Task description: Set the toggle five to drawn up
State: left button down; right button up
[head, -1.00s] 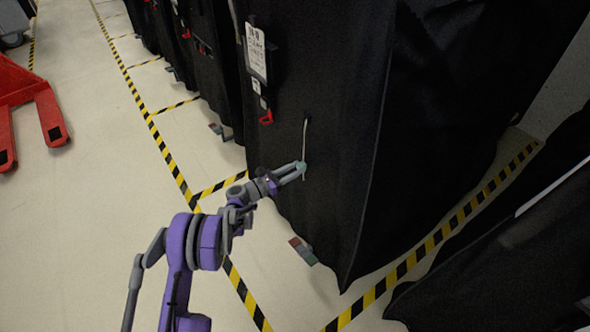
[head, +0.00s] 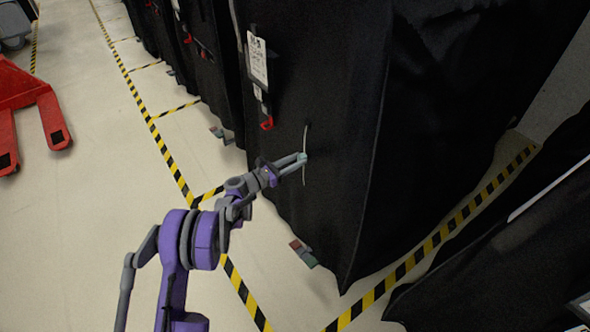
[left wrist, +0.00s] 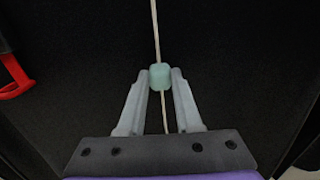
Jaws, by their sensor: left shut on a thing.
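The toggle (left wrist: 159,76) is a small pale green block on a thin white cord (head: 305,138) that hangs on the front of the black covered cart (head: 335,100). My left gripper (head: 302,157) is shut on the toggle, which shows between its two fingertips (left wrist: 160,80) in the left wrist view. The cord runs above and below the toggle. In the head view the fingers partly hide the toggle, which sits about midway along the cord. My right gripper is not in view.
A white label sheet (head: 257,60) and a red hook (head: 267,124) hang on the same cart. A red pallet jack (head: 35,110) stands at the far left. Open floor with yellow-black tape (head: 170,155) lies left of the carts.

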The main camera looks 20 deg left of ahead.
pick_arm(q)
notch_tip(320, 180, up, 5)
jog(key=shift+f+p, duration=0.1)
jog(key=shift+p, duration=0.45)
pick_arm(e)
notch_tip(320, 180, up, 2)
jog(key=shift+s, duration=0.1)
pick_arm(q)
jog(key=c, duration=0.6)
grip_release()
jog(key=shift+o, duration=0.2)
jog(key=shift+s+a, duration=0.1)
jog(key=v, duration=1)
jog(key=shift+s+a+p, duration=0.2)
jog(key=shift+s+p, duration=0.05)
jog(key=shift+p, duration=0.1)
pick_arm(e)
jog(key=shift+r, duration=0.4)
pick_arm(q)
jog(key=shift+d, duration=0.1)
